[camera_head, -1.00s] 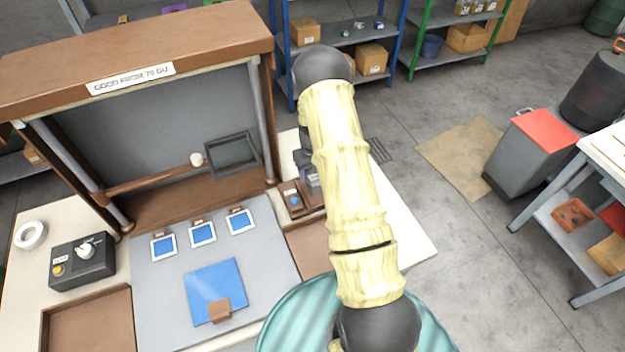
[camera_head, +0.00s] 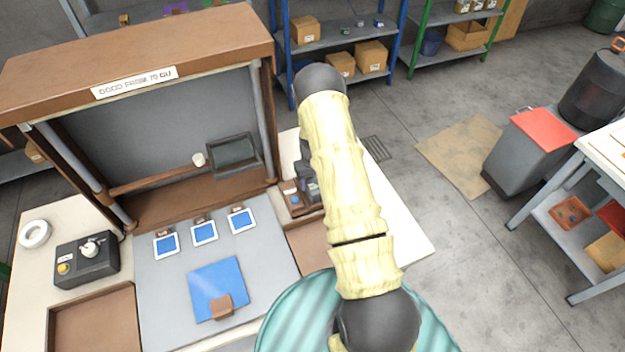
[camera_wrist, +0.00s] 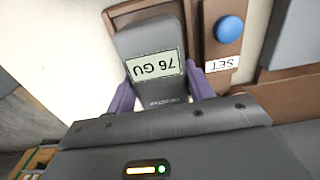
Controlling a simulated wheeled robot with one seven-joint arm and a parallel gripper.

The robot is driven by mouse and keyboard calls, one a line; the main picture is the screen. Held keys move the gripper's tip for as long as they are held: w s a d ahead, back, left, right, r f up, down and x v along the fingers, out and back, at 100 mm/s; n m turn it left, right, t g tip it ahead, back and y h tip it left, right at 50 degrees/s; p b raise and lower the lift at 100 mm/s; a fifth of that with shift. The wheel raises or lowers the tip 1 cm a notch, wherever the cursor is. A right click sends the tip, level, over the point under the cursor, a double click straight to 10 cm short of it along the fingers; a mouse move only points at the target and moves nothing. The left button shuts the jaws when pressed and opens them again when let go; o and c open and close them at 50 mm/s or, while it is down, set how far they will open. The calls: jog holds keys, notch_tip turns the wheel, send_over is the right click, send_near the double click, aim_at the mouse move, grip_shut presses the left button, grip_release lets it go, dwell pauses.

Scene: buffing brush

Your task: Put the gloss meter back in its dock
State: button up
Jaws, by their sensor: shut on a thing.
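The gloss meter (camera_wrist: 148,42) is a dark grey block with a pale green display reading "76 GU", upside down in the wrist view. My gripper (camera_wrist: 160,90) is shut on it, with one purple finger at each side. The far end of the meter lies over the brown-rimmed dock (camera_wrist: 118,14); I cannot tell whether it is seated or just above. In the head view, my arm hides most of the gripper and meter, at the right side of the bench.
A blue button (camera_wrist: 229,29) with a "SET" label sits on a brown block close beside the meter. In the head view, a blue panel (camera_head: 217,284) and three small blue-faced cards lie on the grey mat (camera_head: 160,290). A brown booth frame (camera_head: 150,50) stands behind.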

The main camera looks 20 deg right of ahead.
jog(key=shift+f, duration=0.2)
jog(key=o, duration=0.9)
jog(key=shift+o, duration=0.2)
jog(key=shift+r, duration=0.1)
notch_tip(320, 180, up, 12)
jog(key=b, duration=0.4)
jog(key=shift+b, duration=0.35)
jog(key=shift+r, duration=0.15)
